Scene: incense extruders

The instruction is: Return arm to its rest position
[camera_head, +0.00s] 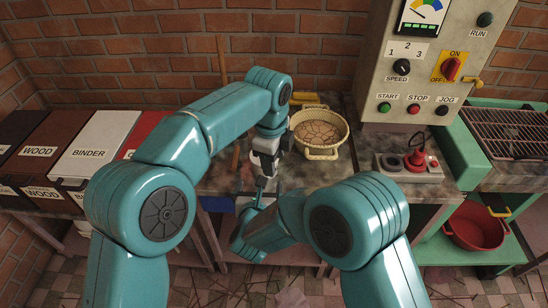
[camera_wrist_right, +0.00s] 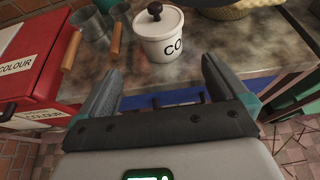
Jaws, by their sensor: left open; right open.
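My left arm reaches in from the left in the head view, and its gripper (camera_head: 261,184) points down near the front edge of the worktable (camera_head: 335,178). It is open, with nothing seen between its fingers. My right arm is folded in across the lower middle of the head view, and its gripper is hidden there. In the right wrist view my right gripper (camera_wrist_right: 160,70) is open and empty. Its fingers point toward the table edge, with a white lidded pot (camera_wrist_right: 160,35) standing beyond them.
A woven basket (camera_head: 319,131) stands on the table. A control panel (camera_head: 412,70) rises behind a red plug (camera_head: 416,158). A grill rack (camera_head: 510,132) and red basin (camera_head: 474,226) are at right. Labelled bins (camera_head: 92,144) stand at left. Wooden-handled cups (camera_wrist_right: 90,25) stand left of the pot.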

